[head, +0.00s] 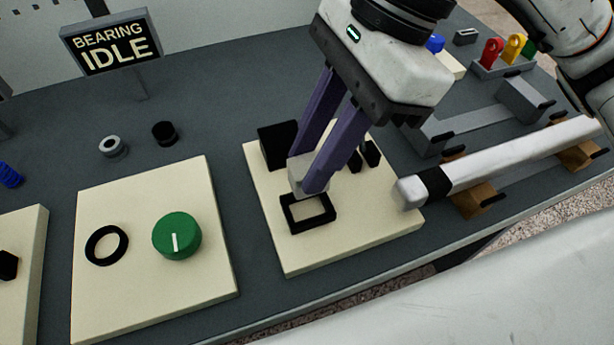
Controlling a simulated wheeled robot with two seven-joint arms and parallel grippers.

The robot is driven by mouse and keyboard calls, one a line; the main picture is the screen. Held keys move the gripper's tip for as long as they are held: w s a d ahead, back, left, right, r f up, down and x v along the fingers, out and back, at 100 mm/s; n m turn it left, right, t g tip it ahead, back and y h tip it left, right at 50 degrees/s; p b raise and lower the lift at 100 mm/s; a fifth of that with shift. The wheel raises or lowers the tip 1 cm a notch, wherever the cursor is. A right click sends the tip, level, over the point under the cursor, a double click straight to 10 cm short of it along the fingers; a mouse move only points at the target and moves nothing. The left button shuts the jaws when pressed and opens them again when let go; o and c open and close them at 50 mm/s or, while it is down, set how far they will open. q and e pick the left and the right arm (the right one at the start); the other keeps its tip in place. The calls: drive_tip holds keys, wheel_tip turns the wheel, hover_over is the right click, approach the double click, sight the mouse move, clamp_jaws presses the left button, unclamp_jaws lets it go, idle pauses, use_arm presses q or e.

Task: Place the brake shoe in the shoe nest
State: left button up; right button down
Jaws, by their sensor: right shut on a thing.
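My right gripper (308,172) has purple fingers pointing down over a cream board (372,222). It is shut on a small light grey block, which looks like the brake shoe (300,174). The fingers partly hide the block. The shoe nest appears to be the black rectangular frame (325,217) on the board, with a pale inside. The block is just above or at the frame's far edge; I cannot tell if they touch. My left gripper is not in view.
A black block (276,145) stands on the same board behind the fingers. To the left, another cream board (150,290) has a green knob (177,237) and a black ring (106,245). To the right, a white roller (500,162) lies on wooden supports (476,199). A sign (112,42) reads BEARING IDLE.

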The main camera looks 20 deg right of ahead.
wheel_tip(320, 180, down, 6)
drive_tip(key=shift+f, duration=0.1)
drive_tip(key=c, duration=1.5)
unclamp_jaws()
drive_tip(key=shift+o, duration=0.2)
drive_tip(key=v, duration=1.2)
drive_tip(key=shift+s+a, duration=0.1)
